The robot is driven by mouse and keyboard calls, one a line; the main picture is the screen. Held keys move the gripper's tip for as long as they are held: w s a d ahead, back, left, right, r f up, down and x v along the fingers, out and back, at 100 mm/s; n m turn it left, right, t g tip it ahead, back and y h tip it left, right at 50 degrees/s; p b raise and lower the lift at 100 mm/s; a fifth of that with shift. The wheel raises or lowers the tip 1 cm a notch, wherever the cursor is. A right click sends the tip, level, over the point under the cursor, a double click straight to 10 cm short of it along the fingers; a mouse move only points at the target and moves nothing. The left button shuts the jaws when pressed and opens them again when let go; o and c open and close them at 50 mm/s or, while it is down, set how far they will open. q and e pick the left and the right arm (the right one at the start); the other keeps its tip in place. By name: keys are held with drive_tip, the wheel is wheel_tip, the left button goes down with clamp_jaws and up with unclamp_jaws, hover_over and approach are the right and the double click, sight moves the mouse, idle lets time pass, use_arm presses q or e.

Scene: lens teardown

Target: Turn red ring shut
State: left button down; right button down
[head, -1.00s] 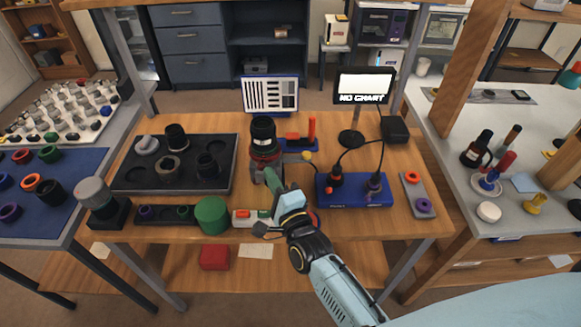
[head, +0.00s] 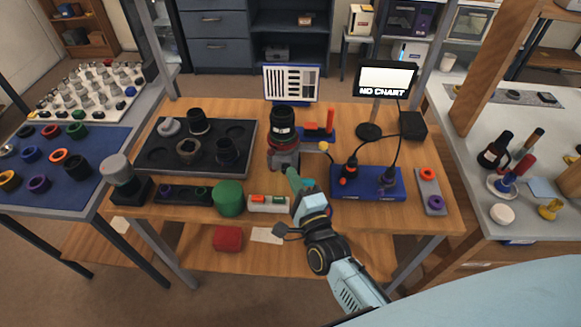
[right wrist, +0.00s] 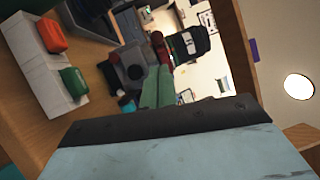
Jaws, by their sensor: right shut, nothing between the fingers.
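A dark lens (head: 282,121) with a white band stands upright in a grey holder (head: 284,160) mid-table. The red ring (head: 281,139) goes around its lower part, just above the holder. In the right wrist view the lens (right wrist: 190,44) lies sideways, with a thin part of the red ring (right wrist: 160,47) showing beside the grey holder (right wrist: 130,68). My right gripper (head: 291,176) has its green fingers shut and empty, at the near side of the holder, below the ring. The fingers (right wrist: 155,88) overlap the holder's edge; I cannot tell whether they touch. My left gripper is out of view.
A black tray (head: 240,163) with dark parts is to the left. A green cylinder (head: 229,198) and a white block with orange and green buttons (head: 268,205) stand in front. A blue box (head: 367,183) with cables is to the right. A red-handled tool (head: 329,121) stands behind.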

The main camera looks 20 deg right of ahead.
drive_tip(key=s+a+f, duration=0.1)
drive_tip(key=s+a, duration=0.2)
drive_tip(key=s, duration=0.6)
drive_tip(key=shift+a+f+b, duration=0.15)
drive_tip(key=shift+b, duration=0.15)
drive_tip(key=shift+f, duration=0.1)
drive_tip(key=s+f+n+g+y, duration=0.1)
drive_tip(key=s+f+n+g, duration=0.25)
drive_tip(key=f, duration=0.55)
drive_tip(key=s+f+n+g, duration=0.3)
drive_tip(key=f+n, duration=0.2)
drive_tip(key=f, duration=0.4)
drive_tip(key=s+f+n+g+y, duration=0.1)
drive_tip(key=s+f+n+g, duration=0.25)
drive_tip(key=f, duration=0.55)
drive_tip(key=s+d+f+n+g, duration=0.3)
drive_tip(key=s+f, duration=0.2)
drive_tip(key=s, duration=0.3)
drive_tip(key=s+d+f+n+g+h, duration=0.1)
drive_tip(key=s+d+f+n+g, duration=0.1)
drive_tip(key=s, duration=0.6)
drive_tip(key=s+d+f+n+g+h+b, duration=0.1)
drive_tip(key=s+d+f+n+g, duration=0.2)
drive_tip(key=s+d+f+n, duration=0.2)
wheel_tip(320, 180, down, 3)
drive_tip(key=s+d, duration=0.1)
drive_tip(key=s, duration=0.2)
drive_tip(key=shift+g, duration=0.3)
